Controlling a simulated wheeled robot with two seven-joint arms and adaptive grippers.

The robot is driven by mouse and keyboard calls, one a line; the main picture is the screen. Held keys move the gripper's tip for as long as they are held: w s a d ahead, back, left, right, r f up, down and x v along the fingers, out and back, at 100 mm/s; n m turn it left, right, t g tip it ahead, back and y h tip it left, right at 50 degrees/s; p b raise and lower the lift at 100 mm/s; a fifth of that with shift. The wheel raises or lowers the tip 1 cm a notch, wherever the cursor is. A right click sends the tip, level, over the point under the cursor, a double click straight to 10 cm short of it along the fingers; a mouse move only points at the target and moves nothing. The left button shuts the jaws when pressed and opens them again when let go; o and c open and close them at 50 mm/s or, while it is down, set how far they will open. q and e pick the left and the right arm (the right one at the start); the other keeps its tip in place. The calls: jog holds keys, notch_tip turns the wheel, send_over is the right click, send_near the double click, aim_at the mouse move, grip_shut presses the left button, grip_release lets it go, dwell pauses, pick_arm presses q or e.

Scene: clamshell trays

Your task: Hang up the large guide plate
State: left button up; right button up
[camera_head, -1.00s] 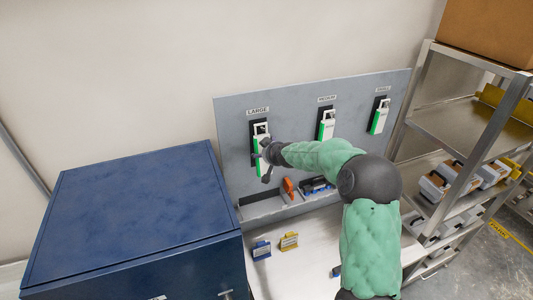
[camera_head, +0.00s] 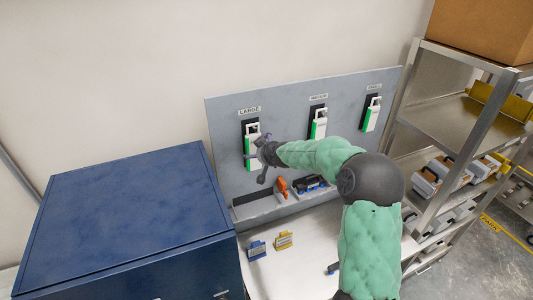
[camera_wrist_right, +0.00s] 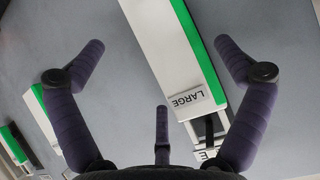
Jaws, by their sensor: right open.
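The large guide plate (camera_head: 252,133), white with a green edge, hangs upright on the wall panel below the "LARGE" sign (camera_head: 249,110). Its top handle is at the hook area; the exact seating is too small to tell. In the right wrist view the plate (camera_wrist_right: 170,45), with a "LARGE" label, runs between my spread fingers. My right gripper (camera_head: 257,158) is open in front of the plate's lower part, and its fingers (camera_wrist_right: 160,52) stand apart from the plate's sides. My left gripper is not in view.
Two similar plates hang to the right, under the medium sign (camera_head: 319,124) and at the far right (camera_head: 371,116). A ledge with an orange tool (camera_head: 282,187) lies below. A blue cabinet (camera_head: 130,215) stands left, a metal shelf (camera_head: 450,125) right.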

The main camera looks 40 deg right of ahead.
jog(key=v, duration=1)
dwell(0.3)
